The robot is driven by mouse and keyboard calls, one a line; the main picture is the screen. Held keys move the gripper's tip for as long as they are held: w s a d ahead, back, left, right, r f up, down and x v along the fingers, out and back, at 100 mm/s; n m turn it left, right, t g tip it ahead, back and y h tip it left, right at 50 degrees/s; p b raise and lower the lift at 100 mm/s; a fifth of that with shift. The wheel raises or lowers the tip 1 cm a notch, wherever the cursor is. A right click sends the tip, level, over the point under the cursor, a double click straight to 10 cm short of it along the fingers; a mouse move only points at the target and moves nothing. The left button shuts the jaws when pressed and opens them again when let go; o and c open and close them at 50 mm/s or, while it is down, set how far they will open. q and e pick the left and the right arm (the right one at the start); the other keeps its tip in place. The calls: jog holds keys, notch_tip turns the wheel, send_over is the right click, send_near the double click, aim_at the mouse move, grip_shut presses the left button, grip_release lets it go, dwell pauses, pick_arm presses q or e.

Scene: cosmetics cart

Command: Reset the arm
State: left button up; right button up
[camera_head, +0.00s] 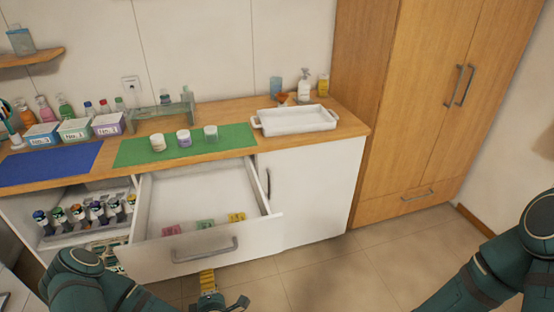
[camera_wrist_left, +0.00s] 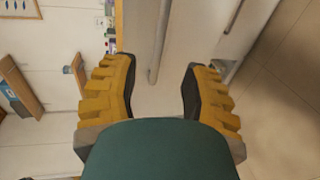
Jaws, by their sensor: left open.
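My left gripper (camera_head: 208,282) is low in front of the open white drawer (camera_head: 205,258), below its grey handle (camera_head: 205,250). In the left wrist view its two yellow fingers (camera_wrist_left: 160,82) are spread apart with nothing between them. A drawer handle (camera_wrist_left: 160,45) shows beyond the fingers in that view. My left arm (camera_head: 85,285) comes in at the lower left of the head view. My right arm (camera_head: 510,265) shows at the lower right, and its gripper is out of view.
The drawer holds small pink, green and yellow items (camera_head: 205,224). On the counter are a green mat (camera_head: 130,153) with several jars, a blue mat (camera_head: 50,165), labelled boxes (camera_head: 75,129) and a white tray (camera_head: 297,120). A wooden cabinet (camera_head: 420,100) stands right. The floor (camera_head: 340,270) is clear.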

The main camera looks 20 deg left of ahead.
pick_arm(q)
jog(key=w+d+f+m+h, duration=0.2)
jog(key=w+d+m+h, duration=0.1)
jog(key=d+m+h, duration=0.4)
jog(key=s+d+m+g+h, duration=0.2)
jog(key=s+d+m+g, duration=0.2)
jog(key=d+m+g, duration=0.1)
jog(key=s+d+f+m+g+h, duration=0.1)
jog(key=s+d+m+g+h, duration=0.1)
jog(key=s+d+m+g, duration=0.3)
jog(key=shift+s+d+m+g+h, duration=0.35)
jog(key=shift+d+m+g, duration=0.45)
jog(key=shift+d+m, duration=1.4)
jog(key=shift+a+m, duration=0.6)
